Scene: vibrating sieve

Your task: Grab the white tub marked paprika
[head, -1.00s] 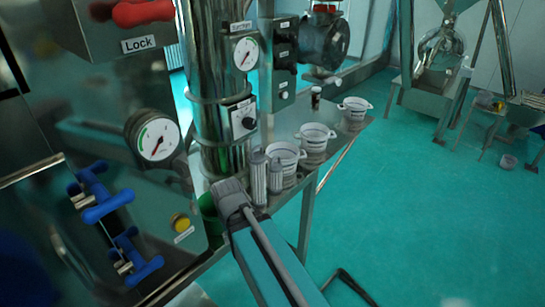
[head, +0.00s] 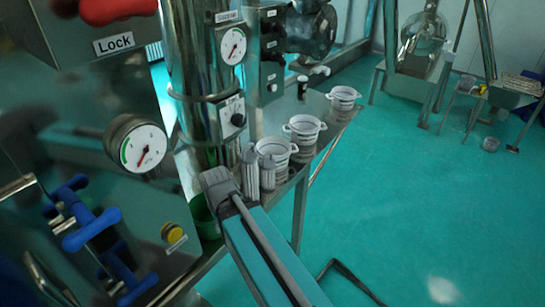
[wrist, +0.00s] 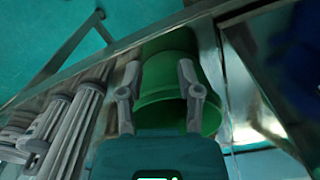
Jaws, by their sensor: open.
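Three white tubs with handles and dark printed labels stand in a row on the steel table: a near tub (head: 277,149), a middle tub (head: 304,128) and a far tub (head: 343,97). The print is too small to read, so I cannot tell which is paprika. My gripper (wrist: 158,75) is open in the wrist view, its two fingers apart over a green container. No tub shows clearly in that view. In the head view my arm hides the fingers; its end is left of and nearer than the near tub.
Two grey ribbed cylinders (head: 250,172) stand between my arm and the near tub. The green container (head: 204,215) is beside my arm. A small dark jar (head: 302,87) stands behind the tubs. A steel column (head: 195,70) and gauge panel (head: 90,165) crowd the left.

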